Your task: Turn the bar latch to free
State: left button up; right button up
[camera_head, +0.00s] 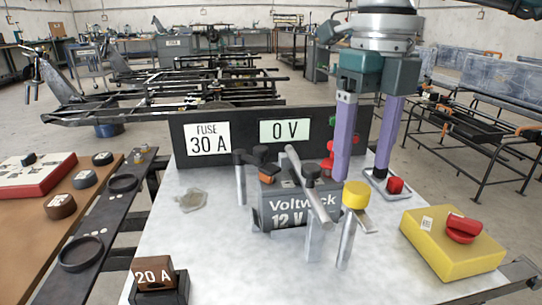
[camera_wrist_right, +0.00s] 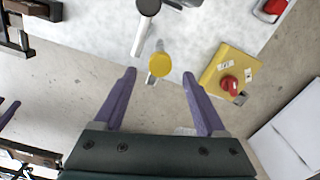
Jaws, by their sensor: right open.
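A grey battery marked "Voltwick 12 V" (camera_head: 285,205) stands on the light tabletop. A slanted grey metal bar (camera_head: 310,188), apparently the bar latch, crosses over it beside a black-knobbed post (camera_head: 312,172). A yellow-capped post (camera_head: 355,195) stands just right of the battery; its cap also shows in the right wrist view (camera_wrist_right: 160,62). My right gripper (camera_head: 360,178) has its two purple fingers apart and empty, pointing down above and behind the yellow cap. In the right wrist view, the cap appears beyond the fingertips (camera_wrist_right: 158,76).
A yellow box with a red rotary knob (camera_head: 453,245) sits at the right. A dark panel (camera_head: 195,122) behind the battery reads "FUSE 30 A" and "0 V". A brown "20 A" fuse (camera_head: 154,275) stands at the front left. The tabletop left of the battery is mostly clear.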

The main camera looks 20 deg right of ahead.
aim_at(358, 187)
notch_tip(358, 187, up, 6)
jog(key=shift+p, duration=0.45)
